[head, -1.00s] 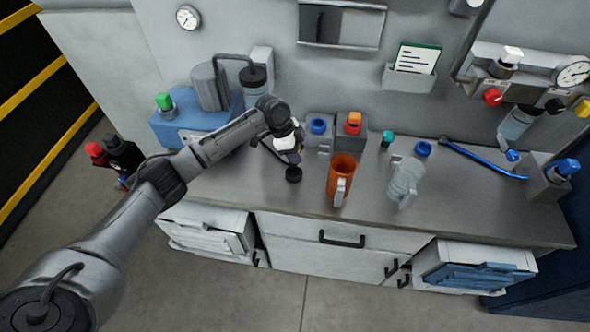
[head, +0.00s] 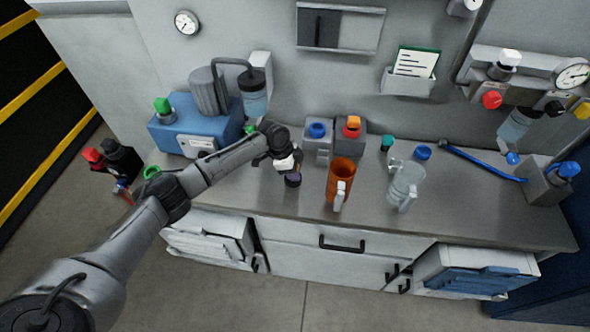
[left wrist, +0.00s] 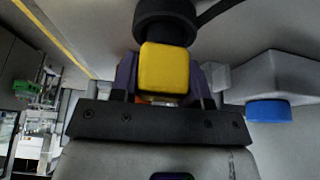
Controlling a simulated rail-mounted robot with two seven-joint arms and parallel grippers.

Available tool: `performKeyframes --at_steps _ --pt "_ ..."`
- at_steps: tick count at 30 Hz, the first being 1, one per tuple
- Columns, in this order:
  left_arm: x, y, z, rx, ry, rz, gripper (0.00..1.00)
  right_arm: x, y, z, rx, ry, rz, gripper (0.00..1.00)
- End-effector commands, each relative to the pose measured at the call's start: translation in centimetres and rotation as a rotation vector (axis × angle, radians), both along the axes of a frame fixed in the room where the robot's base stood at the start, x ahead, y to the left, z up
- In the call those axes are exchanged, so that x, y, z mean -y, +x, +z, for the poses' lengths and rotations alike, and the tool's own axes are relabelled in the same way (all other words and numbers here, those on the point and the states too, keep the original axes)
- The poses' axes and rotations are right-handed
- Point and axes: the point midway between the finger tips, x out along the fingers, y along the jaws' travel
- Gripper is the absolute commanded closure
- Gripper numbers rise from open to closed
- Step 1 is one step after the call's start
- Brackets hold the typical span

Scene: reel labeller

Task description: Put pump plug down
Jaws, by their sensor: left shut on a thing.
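My left gripper (head: 291,168) is over the front of the grey counter, left of the orange jug (head: 341,181). It is shut on the pump plug, which shows in the left wrist view as a yellow block (left wrist: 164,69) between the fingers with a round black part (left wrist: 166,20) beyond it. In the head view the plug's dark round end (head: 292,181) shows below the fingertips. I cannot tell whether it touches the counter. My right gripper is not in view.
A blue pump unit (head: 180,135) stands at the back left. Boxes with a blue knob (head: 317,130) and a red-orange knob (head: 352,126) stand behind the gripper. A clear jug (head: 406,183) stands further right. The counter's front edge (head: 300,222) is close by.

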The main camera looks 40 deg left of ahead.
Motion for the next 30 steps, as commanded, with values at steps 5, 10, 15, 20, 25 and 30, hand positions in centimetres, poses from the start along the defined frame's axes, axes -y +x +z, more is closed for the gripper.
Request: performKeyframes --at_steps 5,10,15,20,25,30 --pt "0.0 0.0 -0.3 0.0 0.0 0.0 0.55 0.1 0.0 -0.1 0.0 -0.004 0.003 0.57" --pt "0.0 0.0 -0.3 0.0 0.0 0.0 0.39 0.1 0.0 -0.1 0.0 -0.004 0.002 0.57" --pt "0.0 0.0 -0.3 0.0 0.0 0.0 0.32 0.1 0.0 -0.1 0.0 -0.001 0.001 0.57" --pt "0.0 0.0 -0.1 0.0 0.0 0.0 0.32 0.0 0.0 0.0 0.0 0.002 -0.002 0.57" --pt "-0.5 -0.2 1.5 0.001 0.0 0.0 0.32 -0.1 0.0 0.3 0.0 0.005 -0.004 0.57" --pt "-1.6 -0.9 4.4 0.002 0.0 0.0 0.32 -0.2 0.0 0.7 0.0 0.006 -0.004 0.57"
